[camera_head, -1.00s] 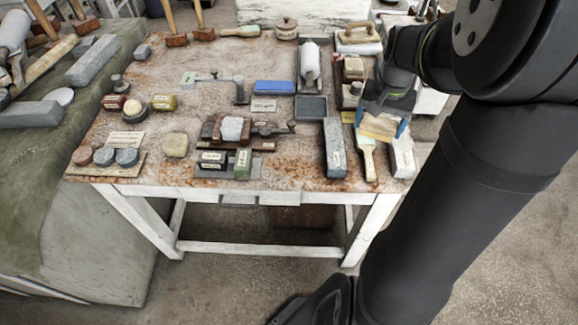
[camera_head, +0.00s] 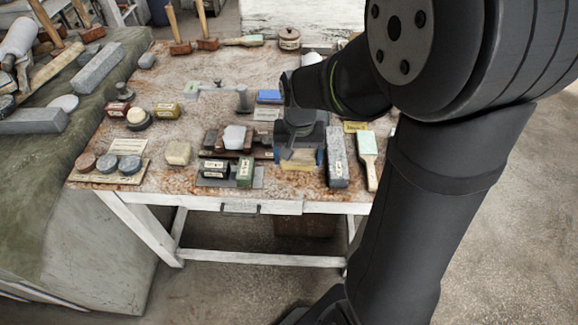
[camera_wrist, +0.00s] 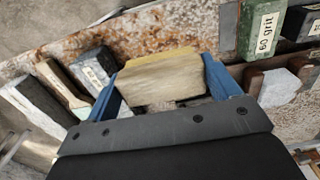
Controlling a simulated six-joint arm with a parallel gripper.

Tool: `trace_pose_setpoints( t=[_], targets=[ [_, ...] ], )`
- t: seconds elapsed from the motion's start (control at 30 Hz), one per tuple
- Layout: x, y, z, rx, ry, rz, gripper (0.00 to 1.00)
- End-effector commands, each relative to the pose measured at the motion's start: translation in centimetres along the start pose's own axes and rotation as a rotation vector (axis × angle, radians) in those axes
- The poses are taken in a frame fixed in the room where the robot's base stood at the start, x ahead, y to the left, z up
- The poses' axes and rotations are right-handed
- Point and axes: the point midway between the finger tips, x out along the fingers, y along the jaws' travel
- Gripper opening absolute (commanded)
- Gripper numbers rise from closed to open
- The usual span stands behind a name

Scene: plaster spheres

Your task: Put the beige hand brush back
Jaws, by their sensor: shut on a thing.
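The beige hand brush (camera_head: 299,166) is a pale block with a yellowish edge. It is clasped between the blue fingers of my gripper (camera_head: 300,157), over the front of the rusty-topped table, right of a green block. In the wrist view, the brush (camera_wrist: 160,84) fills the space between the fingers of my gripper (camera_wrist: 168,79). My wrist hides its upper side in the head view. I cannot tell how far it is above the tabletop.
The worktable (camera_head: 95,165) is crowded. The green 60 grit block (camera_head: 244,172) stands left of the brush; a long grey stone (camera_head: 337,160) and a flat wooden-handled brush (camera_head: 369,160) lie right. A small beige stone (camera_head: 178,153) sits farther left.

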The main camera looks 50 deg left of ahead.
Motion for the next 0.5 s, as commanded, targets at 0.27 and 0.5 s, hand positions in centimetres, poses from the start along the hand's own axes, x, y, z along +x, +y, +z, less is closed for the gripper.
trace_pose_setpoints(
  t=[0.27,0.5],
  targets=[
    [1.8,-2.4,-0.5,0.0,0.0,0.0,0.63],
    [5.0,-2.4,-0.5,0.001,-0.002,0.001,0.63]
  ],
)
